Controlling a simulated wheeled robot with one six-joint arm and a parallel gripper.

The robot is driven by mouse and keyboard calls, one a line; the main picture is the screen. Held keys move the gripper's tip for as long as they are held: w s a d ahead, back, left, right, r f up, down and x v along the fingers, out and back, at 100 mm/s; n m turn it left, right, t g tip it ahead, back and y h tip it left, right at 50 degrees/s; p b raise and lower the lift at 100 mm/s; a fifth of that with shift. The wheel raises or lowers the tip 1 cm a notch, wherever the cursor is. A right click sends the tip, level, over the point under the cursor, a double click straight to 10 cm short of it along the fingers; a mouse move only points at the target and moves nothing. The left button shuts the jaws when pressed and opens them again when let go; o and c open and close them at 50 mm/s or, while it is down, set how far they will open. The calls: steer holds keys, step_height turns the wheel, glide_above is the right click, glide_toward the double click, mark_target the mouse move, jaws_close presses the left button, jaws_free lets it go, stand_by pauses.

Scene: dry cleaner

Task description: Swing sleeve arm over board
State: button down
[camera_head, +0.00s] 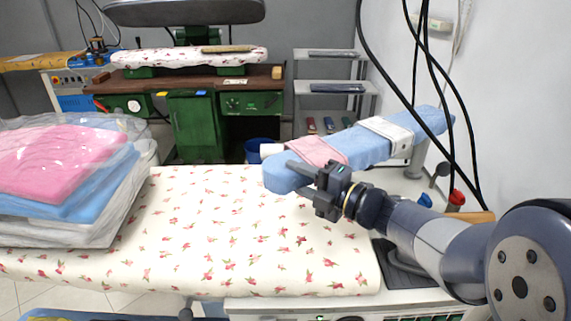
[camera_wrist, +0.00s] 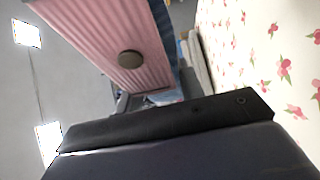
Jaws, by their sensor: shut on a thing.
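The sleeve arm (camera_head: 280,181) is a long light-blue padded arm, raised on a post at the right. Its left end overhangs the far right part of the floral board (camera_head: 225,225); its right end lies beyond the board. A pink striped cloth (camera_head: 318,151) is draped over it and also fills the top of the wrist view (camera_wrist: 100,40), with a dark round knob (camera_wrist: 129,59) against it. My gripper (camera_head: 308,174) is shut on the sleeve arm near its left end, at the front side. The exact contact is hidden in both views.
Bagged folded clothes (camera_head: 60,170) lie on the board's left. Black cables (camera_head: 412,70) hang at the right. A green workbench (camera_head: 190,115) and grey shelves (camera_head: 335,90) stand behind. The board's middle is clear.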

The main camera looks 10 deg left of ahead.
steer(key=shift+s+d, duration=0.3)
steer(key=shift+d, duration=0.05)
steer(key=shift+s+f+g, duration=0.1)
steer(key=shift+f+g, duration=0.05)
steer(key=shift+g, duration=0.15)
steer(key=shift+f, duration=0.1)
steer(key=c, duration=1.3)
jaws_free()
steer(key=shift+s+d, duration=0.1)
steer(key=shift+d, duration=0.05)
steer(key=shift+o, duration=0.8)
steer(key=shift+s+d+r, duration=0.15)
steer(key=shift+d+r, duration=0.05)
steer(key=shift+d, duration=0.05)
steer(key=shift+o, duration=1.1)
steer(key=shift+a, duration=0.1)
steer(key=v, duration=1)
steer(key=shift+d, duration=0.4)
